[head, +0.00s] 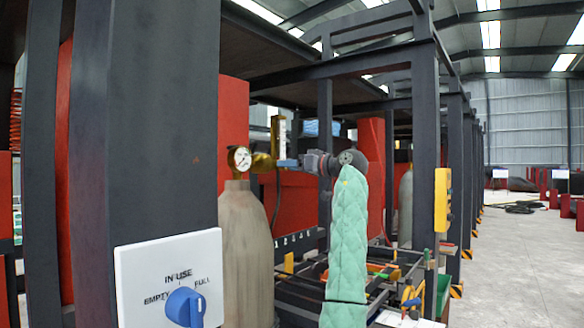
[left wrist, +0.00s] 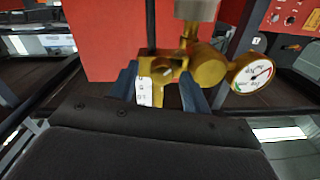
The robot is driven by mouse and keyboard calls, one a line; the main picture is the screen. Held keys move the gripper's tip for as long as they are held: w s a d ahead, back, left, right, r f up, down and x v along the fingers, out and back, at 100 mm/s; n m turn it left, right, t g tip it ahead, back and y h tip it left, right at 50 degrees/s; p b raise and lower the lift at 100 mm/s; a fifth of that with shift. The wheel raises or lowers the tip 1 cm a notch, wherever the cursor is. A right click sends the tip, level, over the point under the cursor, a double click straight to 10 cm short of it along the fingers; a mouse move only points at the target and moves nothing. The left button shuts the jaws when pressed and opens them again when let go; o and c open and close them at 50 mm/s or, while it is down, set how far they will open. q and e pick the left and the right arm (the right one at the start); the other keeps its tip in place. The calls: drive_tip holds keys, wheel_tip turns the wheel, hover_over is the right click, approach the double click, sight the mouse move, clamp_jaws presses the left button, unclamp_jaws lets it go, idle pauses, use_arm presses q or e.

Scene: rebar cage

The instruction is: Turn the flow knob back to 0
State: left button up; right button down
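The brass regulator (head: 262,161) sits atop the grey gas cylinder (head: 246,250), with a round white gauge (head: 240,159) and an upright flow tube (head: 279,134). The left wrist view shows the regulator (left wrist: 208,66) upside down, with its gauge (left wrist: 251,74) at right. My left gripper (head: 287,163) reaches the regulator's right side, below the flow tube. In the left wrist view its blue fingers (left wrist: 160,88) stand apart, with a brass part and white numbered label (left wrist: 144,91) seen between them. Contact cannot be told. The flow knob is not clearly distinguishable. My right gripper is not visible.
A white panel (head: 140,265) with a blue dial (head: 185,307), marked EMPTY, IN USE and FULL, is at the lower left. Dark steel posts (head: 145,130) flank the cylinder. Red panels (head: 233,115) stand behind. Open floor (head: 520,240) lies at right.

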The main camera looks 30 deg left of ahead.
use_arm(q)
drive_tip(key=d+b, duration=0.1)
drive_tip(key=d, duration=0.6)
drive_tip(key=shift+d, duration=0.4)
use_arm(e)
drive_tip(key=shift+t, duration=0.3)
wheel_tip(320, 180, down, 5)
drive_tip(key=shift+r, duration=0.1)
use_arm(q)
drive_tip(key=shift+s, duration=0.1)
